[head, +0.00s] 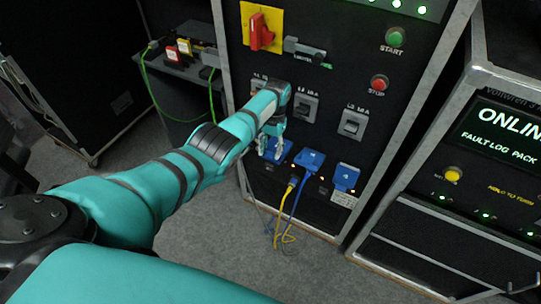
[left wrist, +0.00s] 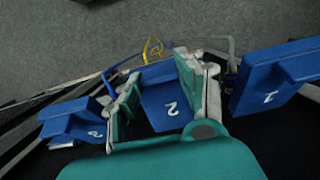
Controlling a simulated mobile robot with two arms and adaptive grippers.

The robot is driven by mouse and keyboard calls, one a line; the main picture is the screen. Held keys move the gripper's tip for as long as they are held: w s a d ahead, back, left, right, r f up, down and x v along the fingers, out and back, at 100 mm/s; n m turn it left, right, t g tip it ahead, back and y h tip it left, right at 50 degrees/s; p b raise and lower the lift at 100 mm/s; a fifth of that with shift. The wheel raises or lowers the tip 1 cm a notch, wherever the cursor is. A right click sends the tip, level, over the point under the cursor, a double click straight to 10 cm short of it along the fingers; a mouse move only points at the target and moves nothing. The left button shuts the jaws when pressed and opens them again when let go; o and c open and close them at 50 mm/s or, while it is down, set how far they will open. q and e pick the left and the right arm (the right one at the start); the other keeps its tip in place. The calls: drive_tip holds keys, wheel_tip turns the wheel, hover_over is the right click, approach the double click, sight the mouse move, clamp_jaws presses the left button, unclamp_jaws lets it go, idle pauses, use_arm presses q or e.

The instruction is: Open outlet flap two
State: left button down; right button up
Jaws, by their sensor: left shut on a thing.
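A row of blue outlet flaps runs low on the black panel in the head view. My left gripper (head: 271,148) is at the leftmost flap I can see there (head: 275,148), which the fingers partly cover. In the left wrist view, the blue flap marked 2 (left wrist: 166,103) lies between the two fingers of my left gripper (left wrist: 158,95), which are shut on it. I cannot tell how far this flap is raised. Blue flaps stand on both sides of it in the left wrist view, one at the left (left wrist: 75,122) and one at the right (left wrist: 270,82). My right gripper is not in view.
A yellow cable (head: 281,208) and a blue cable (head: 298,193) hang from the outlets. Grey switches (head: 352,124) sit above the flaps, with a red rotary handle (head: 261,32) higher up. A second cabinet (head: 490,150) stands right. Grey floor (head: 200,240) lies in front.

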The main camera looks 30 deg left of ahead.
use_arm(q)
drive_tip(key=shift+w+r+p, duration=0.15)
drive_tip(key=shift+w+r, duration=0.35)
drive_tip(key=shift+r, duration=0.2)
drive_tip(key=shift+w+r+p, duration=0.15)
drive_tip(key=shift+w+r, duration=0.3)
drive_tip(key=shift+r, duration=0.25)
drive_tip(key=c, duration=1.1)
unclamp_jaws()
drive_tip(key=o, duration=0.3)
drive_tip(key=shift+w+f, duration=0.1)
drive_tip(key=shift+f, duration=0.15)
wheel_tip(320, 180, up, 10)
